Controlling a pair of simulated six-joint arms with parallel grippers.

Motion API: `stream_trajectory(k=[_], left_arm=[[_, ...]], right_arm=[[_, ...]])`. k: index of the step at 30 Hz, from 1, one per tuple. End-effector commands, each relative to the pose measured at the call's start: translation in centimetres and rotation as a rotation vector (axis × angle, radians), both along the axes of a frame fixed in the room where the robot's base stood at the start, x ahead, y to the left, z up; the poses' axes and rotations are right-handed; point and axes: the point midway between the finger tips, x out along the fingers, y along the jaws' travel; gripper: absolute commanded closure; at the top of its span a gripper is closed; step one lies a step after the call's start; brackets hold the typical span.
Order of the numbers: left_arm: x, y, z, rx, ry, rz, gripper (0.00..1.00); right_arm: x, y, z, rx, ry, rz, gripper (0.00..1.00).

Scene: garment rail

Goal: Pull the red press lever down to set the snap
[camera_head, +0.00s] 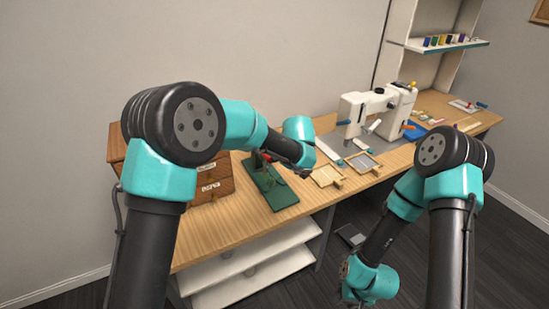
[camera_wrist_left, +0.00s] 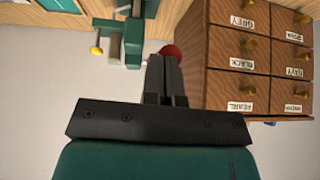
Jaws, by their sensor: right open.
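The green snap press (camera_head: 283,195) stands on the bench left of centre, partly hidden behind my left arm. Its red lever knob (camera_head: 265,156) shows just beside that arm. In the left wrist view the red knob (camera_wrist_left: 170,50) is right at the fingertips of my left gripper (camera_wrist_left: 163,60), which partly cover it. These fingers look shut, side by side; I cannot tell whether they touch the knob. Green press parts (camera_wrist_left: 132,38) stand just left of the fingers. My right gripper (camera_head: 358,303) hangs low in front of the bench, open, cut by the bottom edge and far from the press.
A wooden drawer cabinet (camera_head: 212,187) stands left of the press; its labelled drawers (camera_wrist_left: 240,62) are close right of the fingers in the wrist view. A white machine (camera_head: 354,108) and shallow wooden trays (camera_head: 327,176) are to the right. The bench front (camera_head: 230,235) is clear.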

Motion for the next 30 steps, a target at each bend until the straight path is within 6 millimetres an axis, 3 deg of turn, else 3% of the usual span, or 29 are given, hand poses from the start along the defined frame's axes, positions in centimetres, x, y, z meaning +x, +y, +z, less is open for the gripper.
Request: stream_trajectory(k=[6,15,30], left_arm=[[-2.6,-1.9,3.2,-0.001,-0.009,-0.003,1.0],[-5.8,-3.9,6.4,-0.001,-0.009,-0.002,1.0],[-6.5,-4.3,7.0,-0.002,-0.008,-0.002,1.0]], right_arm=[[0.0,0.0,0.0,0.0,0.0,0.0,0.57],[0.0,0.0,0.0,0.0,0.0,0.0,0.57],[0.0,0.0,0.0,0.0,0.0,0.0,0.57]])
